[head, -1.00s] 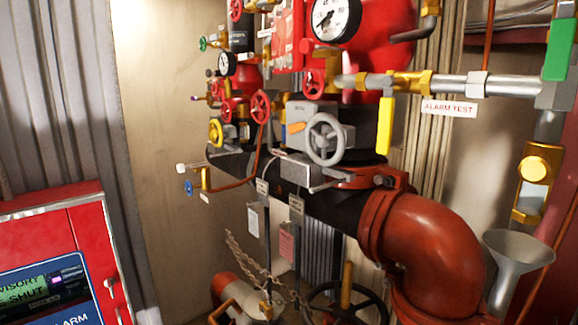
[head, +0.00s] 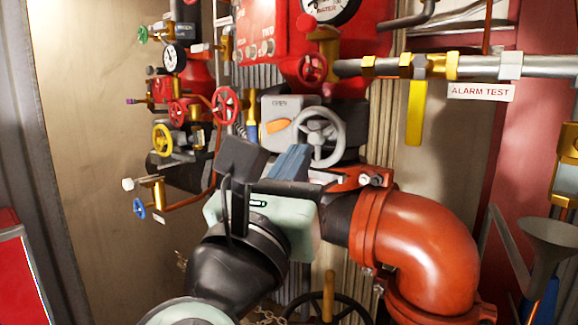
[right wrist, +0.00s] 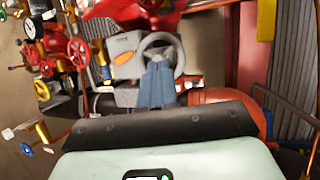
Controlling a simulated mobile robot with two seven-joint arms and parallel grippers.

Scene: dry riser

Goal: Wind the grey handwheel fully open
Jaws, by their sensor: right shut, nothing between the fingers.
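The grey handwheel (head: 318,128) is on the front of a grey gearbox (head: 270,108) marked OPEN, which carries an orange pointer (head: 277,126). The handwheel also shows in the right wrist view (right wrist: 181,52). My right gripper (head: 297,153) is shut and empty, its blue fingers pointing at the wheel's lower left. In the right wrist view the fingertips (right wrist: 157,62) overlap the lower part of the wheel. I cannot tell whether they touch it. My left gripper is not in view.
A large red pipe elbow (head: 425,245) stands close on the right of my gripper. Small red handwheels (head: 226,105), a yellow one (head: 162,140) and a blue one (head: 139,208) are at the left. A yellow lever (head: 414,113) hangs at the upper right.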

